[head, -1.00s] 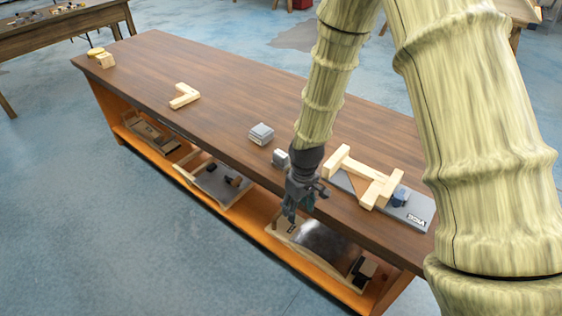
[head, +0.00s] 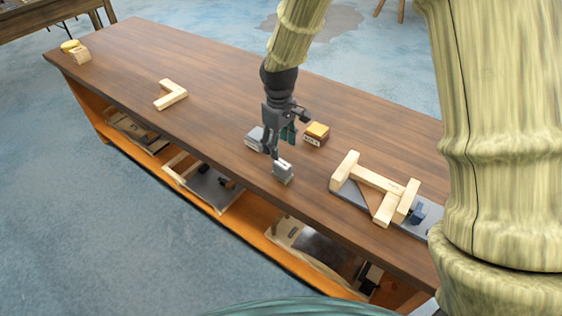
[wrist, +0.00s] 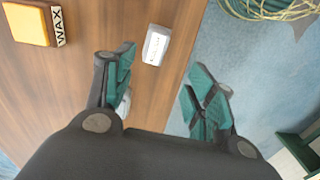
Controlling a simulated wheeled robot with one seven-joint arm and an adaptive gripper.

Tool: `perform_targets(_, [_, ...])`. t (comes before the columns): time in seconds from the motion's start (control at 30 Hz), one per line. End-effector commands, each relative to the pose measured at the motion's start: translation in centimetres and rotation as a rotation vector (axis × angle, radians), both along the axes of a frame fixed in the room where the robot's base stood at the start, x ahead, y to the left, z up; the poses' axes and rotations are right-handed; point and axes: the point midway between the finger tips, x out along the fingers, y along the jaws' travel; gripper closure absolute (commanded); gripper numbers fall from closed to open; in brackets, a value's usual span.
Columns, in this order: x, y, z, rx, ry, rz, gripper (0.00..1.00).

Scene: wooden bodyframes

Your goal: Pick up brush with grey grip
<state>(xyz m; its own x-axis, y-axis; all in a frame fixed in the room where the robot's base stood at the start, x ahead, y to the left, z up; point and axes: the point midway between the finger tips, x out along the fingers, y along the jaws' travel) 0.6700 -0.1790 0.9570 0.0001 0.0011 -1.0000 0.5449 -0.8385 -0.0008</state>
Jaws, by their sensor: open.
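Two grey items stand near the table's front edge, and no bristles show clearly on either. One is a low grey block with a pale band (head: 255,139), perhaps the brush with the grey grip. The other is a smaller pale grey block with a label (head: 283,171), seen from above in the wrist view (wrist: 156,45). My gripper (head: 271,152) points down between them, open and empty. In the wrist view its teal-padded fingers (wrist: 160,98) are spread across the table edge. A pale object (wrist: 124,104) is mostly hidden behind the left finger.
A yellow-topped WAX block (head: 317,132) stands behind and right of the grey blocks. A wooden frame assembly (head: 377,181) lies further right. An L-shaped wooden piece (head: 171,95) lies left. The tabletop (head: 215,95) between is clear. Trays fill the shelf below.

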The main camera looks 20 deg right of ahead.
Motion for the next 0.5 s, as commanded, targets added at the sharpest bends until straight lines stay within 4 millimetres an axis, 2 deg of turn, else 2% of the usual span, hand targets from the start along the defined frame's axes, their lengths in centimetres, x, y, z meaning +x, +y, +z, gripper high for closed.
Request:
perform_targets(0.3, [-0.4,-1.1,-3.8,0.000,0.004,-0.017,0.45])
perform_targets(0.5, [-0.3,-1.1,-4.9,-0.001,0.001,-0.017,0.45])
